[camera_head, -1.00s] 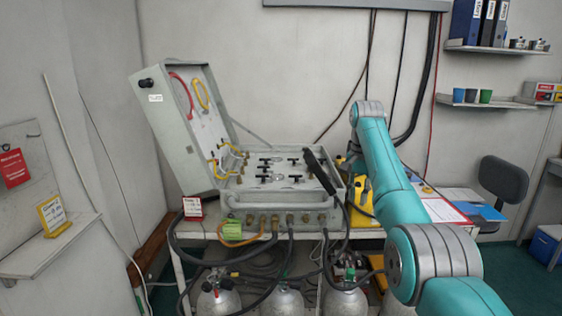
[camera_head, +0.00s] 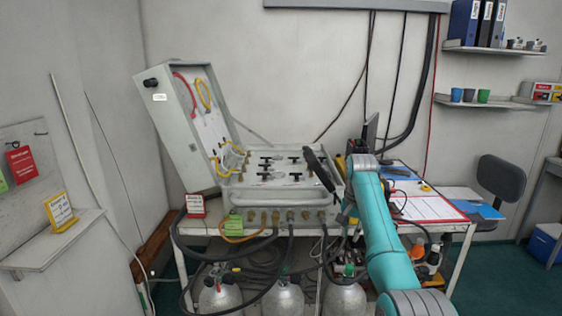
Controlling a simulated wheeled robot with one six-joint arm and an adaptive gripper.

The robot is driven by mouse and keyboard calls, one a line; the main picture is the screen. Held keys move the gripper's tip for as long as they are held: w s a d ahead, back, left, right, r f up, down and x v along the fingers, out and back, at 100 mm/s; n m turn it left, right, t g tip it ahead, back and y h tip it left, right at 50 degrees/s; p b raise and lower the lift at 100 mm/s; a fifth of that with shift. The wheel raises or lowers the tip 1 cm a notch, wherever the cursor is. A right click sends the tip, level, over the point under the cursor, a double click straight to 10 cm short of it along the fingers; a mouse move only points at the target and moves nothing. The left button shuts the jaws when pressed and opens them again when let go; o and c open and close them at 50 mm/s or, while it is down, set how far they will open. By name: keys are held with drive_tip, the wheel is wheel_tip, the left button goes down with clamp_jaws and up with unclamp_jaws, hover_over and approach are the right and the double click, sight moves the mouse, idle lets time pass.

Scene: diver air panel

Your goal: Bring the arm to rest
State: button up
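My teal arm (camera_head: 385,235) rises from the lower right and reaches over the right part of the bench. Its grey joint (camera_head: 362,162) is beside the right side of the open air panel case (camera_head: 285,198). My gripper cannot be made out; the arm's far end is hidden behind the joint or merges with dark shapes there. Nothing held by it can be seen. The case stands on the bench with its lid (camera_head: 180,120) up, showing black valve handles. A black handset (camera_head: 319,170) leans at the case's right end.
Gas cylinders (camera_head: 284,300) and hoses crowd the space under the bench. A red-edged clipboard (camera_head: 428,208) lies to the right of my arm. A chair (camera_head: 500,178) stands farther right. A small shelf (camera_head: 50,240) with a yellow sign (camera_head: 60,212) is at left.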

drive_tip(key=s+a+f+n+t, duration=0.15)
drive_tip(key=s+f, duration=0.25)
drive_tip(key=f, duration=1)
drive_tip(key=s+d+f+t, duration=0.15)
drive_tip(key=s+f, duration=0.25)
drive_tip(key=f, duration=1)
drive_tip(key=s+a+f+n+t, duration=0.1)
drive_tip(key=s+f+t, duration=0.1)
drive_tip(key=s+f, duration=0.75)
drive_tip(key=s+a+f+n+t, duration=0.1)
drive_tip(key=s+f, duration=0.5)
drive_tip(key=s, duration=0.6)
drive_tip(key=s+r+n+t, duration=0.1)
drive_tip(key=s+r+t, duration=0.15)
drive_tip(key=s, duration=1.05)
drive_tip(key=s+r+n+t, duration=0.15)
drive_tip(key=s+r, duration=0.25)
drive_tip(key=s, duration=0.8)
drive_tip(key=s+r+t, duration=0.1)
drive_tip(key=s+r, duration=0.7)
drive_tip(key=r, duration=0.3)
drive_tip(key=s+a+r+n+t, duration=0.1)
drive_tip(key=s+r+t, duration=0.1)
drive_tip(key=s+r, duration=0.7)
drive_tip(key=shift+r, duration=1.65)
